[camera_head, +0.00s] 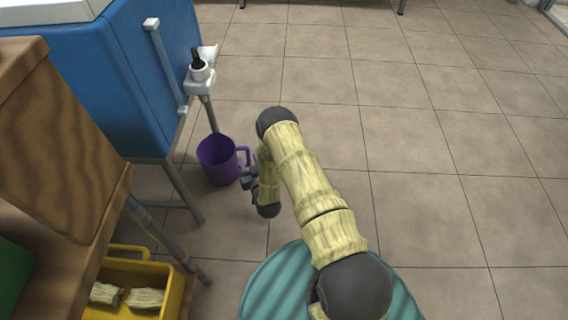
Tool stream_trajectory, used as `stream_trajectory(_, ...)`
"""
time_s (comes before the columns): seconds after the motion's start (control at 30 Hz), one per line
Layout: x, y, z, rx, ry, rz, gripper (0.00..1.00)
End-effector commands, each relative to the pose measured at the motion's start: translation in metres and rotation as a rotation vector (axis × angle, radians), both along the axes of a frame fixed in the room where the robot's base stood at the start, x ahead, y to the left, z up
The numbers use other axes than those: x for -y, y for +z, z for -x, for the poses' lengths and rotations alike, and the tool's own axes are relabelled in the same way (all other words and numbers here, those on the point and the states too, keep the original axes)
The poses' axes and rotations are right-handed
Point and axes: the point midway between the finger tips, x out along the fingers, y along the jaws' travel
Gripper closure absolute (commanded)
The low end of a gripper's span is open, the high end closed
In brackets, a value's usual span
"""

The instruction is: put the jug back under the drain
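The purple jug (217,162) is upright, with its open top facing up and its handle on the right. It is at the lower end of the drain pipe (208,114), which comes down from a grey fitting on the blue machine. The pipe's end appears over or at the jug's rim; the exact height between them is hard to judge. My gripper (246,176) is at the jug's right side, close to the handle. The fingers are small and partly hidden by my arm, so I cannot tell whether they hold the handle.
The blue machine (95,75) stands on metal legs at upper left. A brown wooden piece (60,150) is in the left foreground. A yellow crate (172,297) with pale cane pieces (146,298) is at lower left. The tiled floor (430,150) is clear to the right.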

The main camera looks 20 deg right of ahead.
Motion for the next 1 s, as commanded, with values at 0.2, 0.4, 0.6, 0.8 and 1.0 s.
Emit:
stream_trajectory(0.2, 0.004, 0.05, -0.028, -0.153, 0.037, 0.029, 0.63)
stream_trajectory(0.4, 0.012, 0.097, -0.033, -0.311, 0.057, 0.058, 0.63)
stream_trajectory(0.6, 0.023, 0.145, -0.016, -0.476, 0.062, 0.087, 0.63)
stream_trajectory(0.8, 0.036, 0.192, 0.02, -0.642, 0.053, 0.109, 0.63)
stream_trajectory(1.0, 0.05, 0.235, 0.073, -0.809, 0.031, 0.122, 0.63)
